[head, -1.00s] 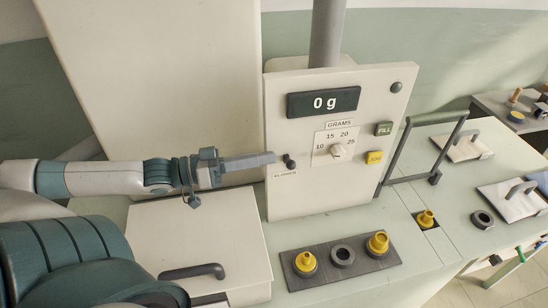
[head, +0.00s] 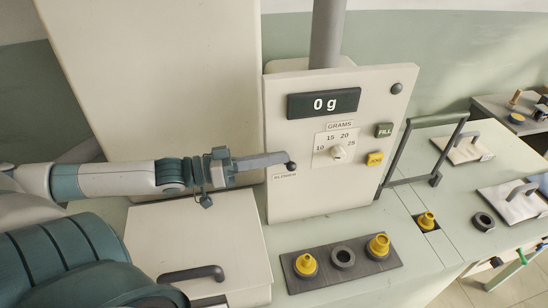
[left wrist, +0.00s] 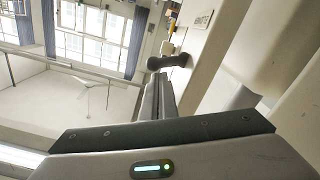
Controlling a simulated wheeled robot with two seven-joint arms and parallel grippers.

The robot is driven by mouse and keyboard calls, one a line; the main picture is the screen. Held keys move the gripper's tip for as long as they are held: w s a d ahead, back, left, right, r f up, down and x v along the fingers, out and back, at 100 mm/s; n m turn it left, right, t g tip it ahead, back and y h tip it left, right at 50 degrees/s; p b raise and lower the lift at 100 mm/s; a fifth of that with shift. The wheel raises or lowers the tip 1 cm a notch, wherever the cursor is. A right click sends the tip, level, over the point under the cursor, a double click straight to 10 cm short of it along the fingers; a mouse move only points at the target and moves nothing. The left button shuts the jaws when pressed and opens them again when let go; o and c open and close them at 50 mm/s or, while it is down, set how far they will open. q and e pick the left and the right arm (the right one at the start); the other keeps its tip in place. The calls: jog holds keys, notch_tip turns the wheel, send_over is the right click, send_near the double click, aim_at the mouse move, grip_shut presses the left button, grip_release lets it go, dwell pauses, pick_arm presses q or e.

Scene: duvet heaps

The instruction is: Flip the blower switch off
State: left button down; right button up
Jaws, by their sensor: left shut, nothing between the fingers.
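The blower switch (head: 291,166) is a small dark lever with a rounded end, on the lower left of the cream panel (head: 310,190), just above the BLOWER label (head: 285,176). My left gripper (head: 284,158) is shut and empty, reaching in from the left, with its fingertips at the switch and hiding part of it. In the left wrist view the switch (left wrist: 168,62) sticks out from the panel just beyond the fingertips (left wrist: 166,78). I cannot tell whether they touch. My right gripper is not in view.
The panel also has a "0 g" display (head: 323,103), a grams dial (head: 338,153), a green FILL button (head: 384,130) and a yellow JOG button (head: 374,159). Yellow nozzles (head: 305,264) stand in a dark strip below. A grey frame handle (head: 425,145) rises at right.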

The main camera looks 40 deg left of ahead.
pick_arm(q)
jog(key=shift+s+d+f+m+p, duration=0.2)
jog(key=shift+m+p, duration=0.2)
jog(key=shift+m, duration=0.3)
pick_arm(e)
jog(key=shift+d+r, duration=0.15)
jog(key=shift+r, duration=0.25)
pick_arm(q)
jog(key=m, duration=0.1)
jog(key=m+p, duration=0.1)
jog(key=f+m, duration=0.1)
jog(key=shift+s+d, duration=0.2)
jog(key=shift+d, duration=0.05)
jog(key=shift+s+d+f+m+p, duration=0.15)
jog(key=shift+f+m, duration=0.25)
jog(key=shift+m, duration=0.65)
jog(key=shift+d+f+m+p, duration=0.1)
jog(key=shift+f+m+p, duration=0.25)
jog(key=shift+m, duration=0.65)
jog(key=shift+s+d+f+m+p, duration=0.15)
jog(key=shift+f+m, duration=0.25)
jog(key=shift+m, duration=0.65)
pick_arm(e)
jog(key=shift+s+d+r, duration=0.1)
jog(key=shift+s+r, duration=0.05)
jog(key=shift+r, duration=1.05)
pick_arm(q)
jog(key=shift+a, duration=0.1)
